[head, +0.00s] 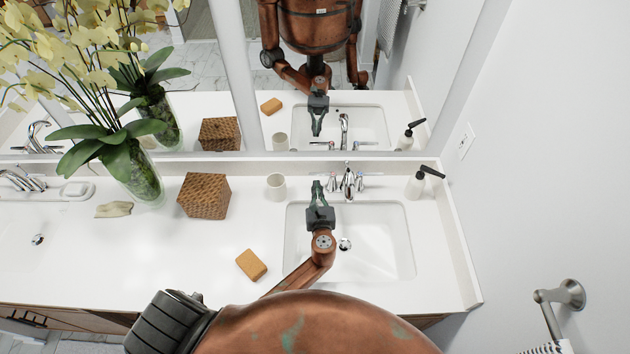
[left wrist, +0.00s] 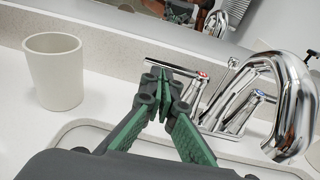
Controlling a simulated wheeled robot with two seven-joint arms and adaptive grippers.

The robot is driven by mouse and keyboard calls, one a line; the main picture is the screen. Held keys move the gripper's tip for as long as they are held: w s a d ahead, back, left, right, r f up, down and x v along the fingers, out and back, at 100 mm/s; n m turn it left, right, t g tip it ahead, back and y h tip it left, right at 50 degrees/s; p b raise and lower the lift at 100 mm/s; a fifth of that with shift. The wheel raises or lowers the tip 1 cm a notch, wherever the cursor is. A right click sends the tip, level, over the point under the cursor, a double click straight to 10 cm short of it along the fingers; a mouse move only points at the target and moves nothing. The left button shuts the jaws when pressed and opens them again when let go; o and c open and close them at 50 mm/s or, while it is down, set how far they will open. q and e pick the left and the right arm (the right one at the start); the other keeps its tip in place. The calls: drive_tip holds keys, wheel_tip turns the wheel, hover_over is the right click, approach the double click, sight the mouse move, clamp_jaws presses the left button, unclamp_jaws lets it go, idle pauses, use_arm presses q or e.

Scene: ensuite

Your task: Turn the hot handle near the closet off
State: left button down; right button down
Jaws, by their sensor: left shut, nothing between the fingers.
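A chrome faucet (head: 348,184) stands behind the right sink, with a lever handle on each side. The hot handle (head: 331,181) is the left one; in the left wrist view the hot handle (left wrist: 196,88) has a red mark and its lever points left. The cold handle (left wrist: 242,110) has a blue mark. My left gripper (head: 317,184) is shut and empty, over the back left of the sink. Its fingertips (left wrist: 166,76) overlap the hot lever in the left wrist view, partly hiding it; I cannot tell whether they touch. My right gripper is out of view.
A white cup (head: 276,187) stands left of the gripper, near a wicker box (head: 204,196). A soap bar (head: 251,265) lies left of the sink (head: 384,262). A soap dispenser (head: 415,185) stands at right. A mirror (head: 350,80) rises behind; another faucet (head: 25,180) is far left.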

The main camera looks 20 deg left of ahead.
use_arm(q)
drive_tip(key=b+v, duration=0.1)
drive_tip(key=v, duration=0.9)
drive_tip(key=shift+s+a, duration=0.25)
drive_tip(key=shift+s, duration=0.15)
